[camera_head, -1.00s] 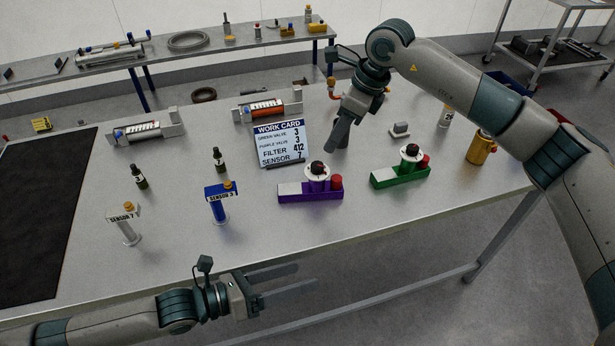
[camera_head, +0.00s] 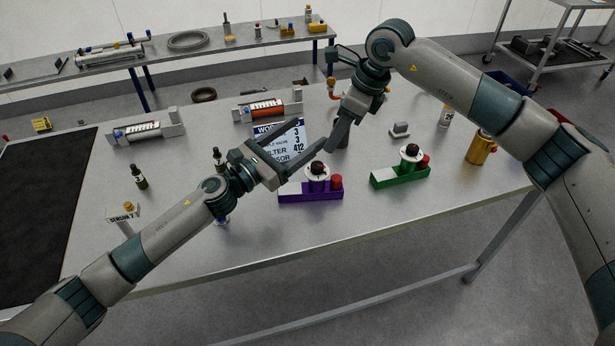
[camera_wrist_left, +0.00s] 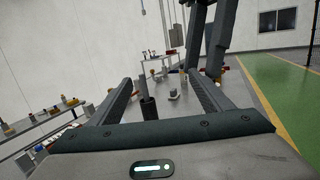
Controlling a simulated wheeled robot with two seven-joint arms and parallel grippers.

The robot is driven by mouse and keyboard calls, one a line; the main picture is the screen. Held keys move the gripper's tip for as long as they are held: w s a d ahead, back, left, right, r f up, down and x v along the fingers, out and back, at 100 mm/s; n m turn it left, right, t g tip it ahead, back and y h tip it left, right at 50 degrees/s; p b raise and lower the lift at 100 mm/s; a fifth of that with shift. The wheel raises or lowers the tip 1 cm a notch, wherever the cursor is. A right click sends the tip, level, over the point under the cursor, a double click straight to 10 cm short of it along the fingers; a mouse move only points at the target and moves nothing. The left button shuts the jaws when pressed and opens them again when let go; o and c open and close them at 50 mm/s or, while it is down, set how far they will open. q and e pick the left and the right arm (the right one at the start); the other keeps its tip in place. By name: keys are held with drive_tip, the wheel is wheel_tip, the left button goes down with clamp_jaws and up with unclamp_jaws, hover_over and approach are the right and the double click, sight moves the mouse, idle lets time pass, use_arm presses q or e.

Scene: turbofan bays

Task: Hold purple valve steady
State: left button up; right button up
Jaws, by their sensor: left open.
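The purple valve (camera_head: 308,196) stands on the table, with a white disc and dark knob on top and a red cap at its right end. My left gripper (camera_head: 308,136) is open and empty, behind and above the valve, in front of the work card. Its spread fingers also show in the left wrist view (camera_wrist_left: 165,100), with a dark cylinder visible beyond them. My right gripper (camera_head: 334,140) points down just right of the left fingertips. Its fingers overlap, so its opening is unclear. The left fingertips look apart from the valve.
The green valve (camera_head: 402,178) stands to the right, and a gold canister (camera_head: 481,148) beyond it. The work card (camera_head: 270,134) is partly hidden by my left gripper. The Sensor 7 stand (camera_head: 123,218) is at left. The table front below the purple valve is clear.

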sight(308, 176)
use_arm(q)
drive_tip(key=shift+g+y, duration=0.4)
drive_tip(key=shift+g, duration=0.4)
drive_tip(key=s+f, duration=0.1)
drive_tip(key=f, duration=0.2)
drive_tip(key=s+d+f, duration=0.1)
drive_tip(key=f, duration=0.3)
drive_tip(key=s+f, duration=0.1)
drive_tip(key=f, duration=0.2)
drive_tip(key=shift+s+d+f, duration=0.25)
drive_tip(key=shift+s, duration=0.05)
drive_tip(key=shift+x, duration=3.8)
